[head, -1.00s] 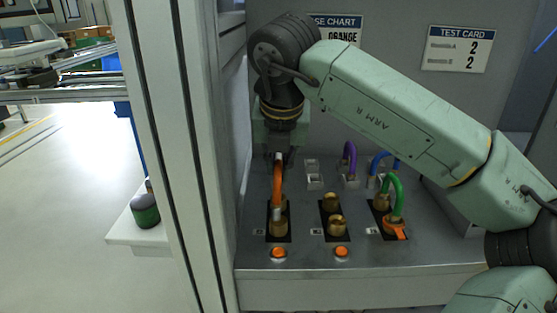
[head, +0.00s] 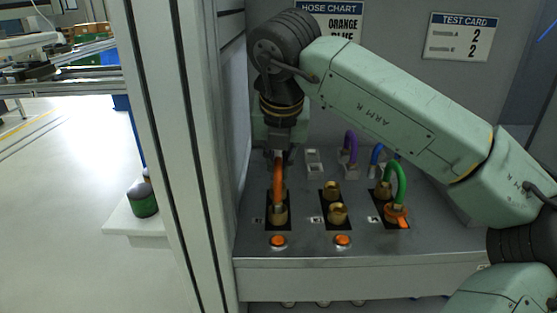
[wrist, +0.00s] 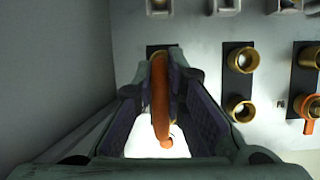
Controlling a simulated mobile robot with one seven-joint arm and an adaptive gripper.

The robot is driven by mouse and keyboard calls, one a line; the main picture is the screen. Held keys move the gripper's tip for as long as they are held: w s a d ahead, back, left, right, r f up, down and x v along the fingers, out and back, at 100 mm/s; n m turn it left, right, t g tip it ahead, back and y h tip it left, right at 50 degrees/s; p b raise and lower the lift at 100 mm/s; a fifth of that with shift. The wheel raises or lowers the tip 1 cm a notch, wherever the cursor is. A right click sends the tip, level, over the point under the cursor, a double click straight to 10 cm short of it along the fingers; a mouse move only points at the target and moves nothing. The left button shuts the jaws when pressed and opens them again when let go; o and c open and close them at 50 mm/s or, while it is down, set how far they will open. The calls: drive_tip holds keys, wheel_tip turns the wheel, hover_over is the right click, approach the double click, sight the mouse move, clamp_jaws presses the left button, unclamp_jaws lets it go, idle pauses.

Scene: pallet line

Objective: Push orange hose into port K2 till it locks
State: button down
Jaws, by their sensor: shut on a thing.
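The orange hose (head: 278,181) arches over the left black port plate (head: 267,222). Its near end is at the front brass port (head: 279,216) of that plate; I cannot tell if it is locked. My gripper (head: 279,154) is shut on the orange hose from above, at its back part. In the wrist view, the hose (wrist: 160,104) runs between the two fingers of my gripper (wrist: 166,72). The back port of this plate is mostly hidden behind the hose.
The middle plate has two open brass ports (head: 337,214). The right plate carries a green hose (head: 399,183) and an orange collar (head: 397,217). Purple (head: 350,147) and blue (head: 377,158) hoses stand behind. Orange buttons (head: 278,241) line the front. A pale post (head: 187,150) stands left.

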drive_tip(key=shift+f+b, duration=0.4)
drive_tip(key=shift+f, duration=0.05)
idle(0.5)
drive_tip(key=c, duration=1.6)
unclamp_jaws()
drive_tip(key=shift+o, duration=0.2)
drive_tip(key=shift+r, duration=0.1)
